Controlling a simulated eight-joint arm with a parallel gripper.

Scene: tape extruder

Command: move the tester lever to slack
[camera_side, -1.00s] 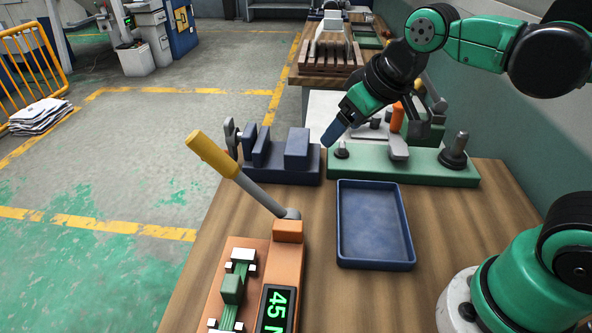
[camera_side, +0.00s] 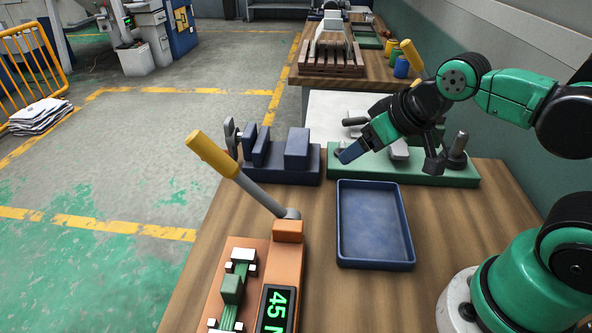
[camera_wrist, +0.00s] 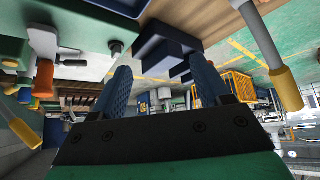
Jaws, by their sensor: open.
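The tester (camera_side: 287,262) is an orange body at the front of the bench, with a sideways display (camera_side: 276,309) reading 45, partly cut off by the frame. Its lever has a grey shaft and a yellow handle (camera_side: 212,154), tilted up and left from the pivot (camera_side: 290,213). A yellow handle, apparently the lever's (camera_wrist: 286,90), also shows at right in the wrist view. My gripper (camera_side: 349,153) is open and empty over the green fixture, right of and apart from the lever. Its two blue fingers (camera_wrist: 163,72) stand apart in the wrist view.
An empty blue tray (camera_side: 374,262) lies right of the tester. A dark blue vise-like block (camera_side: 297,149) stands behind the lever. The green fixture (camera_side: 450,176) with pegs lies at the back. Bare wood lies between the lever and tray.

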